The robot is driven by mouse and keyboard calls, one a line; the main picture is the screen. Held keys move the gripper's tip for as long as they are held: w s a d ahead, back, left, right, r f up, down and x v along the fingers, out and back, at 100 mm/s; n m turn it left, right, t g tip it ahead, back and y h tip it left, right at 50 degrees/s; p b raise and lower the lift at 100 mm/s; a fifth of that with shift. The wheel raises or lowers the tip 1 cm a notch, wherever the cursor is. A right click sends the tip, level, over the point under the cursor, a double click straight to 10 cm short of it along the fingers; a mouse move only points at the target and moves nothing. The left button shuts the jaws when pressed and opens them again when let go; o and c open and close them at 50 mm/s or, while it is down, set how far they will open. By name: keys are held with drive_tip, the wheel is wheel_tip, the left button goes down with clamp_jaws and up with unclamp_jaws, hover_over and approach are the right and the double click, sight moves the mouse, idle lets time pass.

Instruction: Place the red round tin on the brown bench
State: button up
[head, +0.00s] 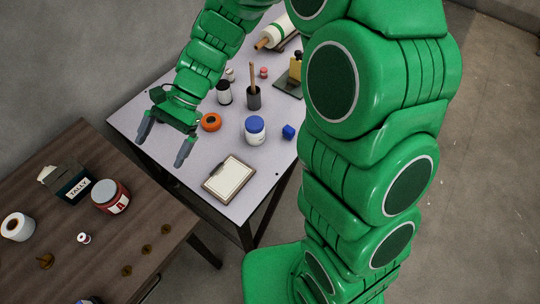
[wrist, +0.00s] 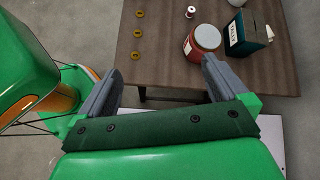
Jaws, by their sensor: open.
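The red round tin (head: 110,196) stands upright on the brown bench (head: 185,230), near the bench's back edge.
Next to the tin are a dark "TALLY" box (head: 70,183), a white roll (head: 18,227), a small spool (head: 84,238) and several brass discs (head: 147,250). The pale table (head: 215,155) holds a clipboard (head: 230,178), a blue-lidded jar (head: 255,131) and orange tape (head: 211,122).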

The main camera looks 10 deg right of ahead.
drive_tip(key=s+d+r+n+t+h, duration=0.1)
drive_tip(key=s+d, duration=0.4)
drive_tip(key=d, duration=0.6)
drive_tip(key=s+d+r+n+t+h, duration=0.2)
drive_tip(key=s+d+r+h, duration=0.2)
drive_tip(key=d, duration=0.7)
drive_tip(key=s+d+r+n+t+h, duration=0.2)
drive_tip(key=s+d, duration=0.5)
drive_tip(key=d, duration=0.4)
drive_tip(key=shift+r+n+h, duration=0.3)
drive_tip(key=shift+r+h, duration=0.1)
drive_tip(key=shift+r, duration=0.4)
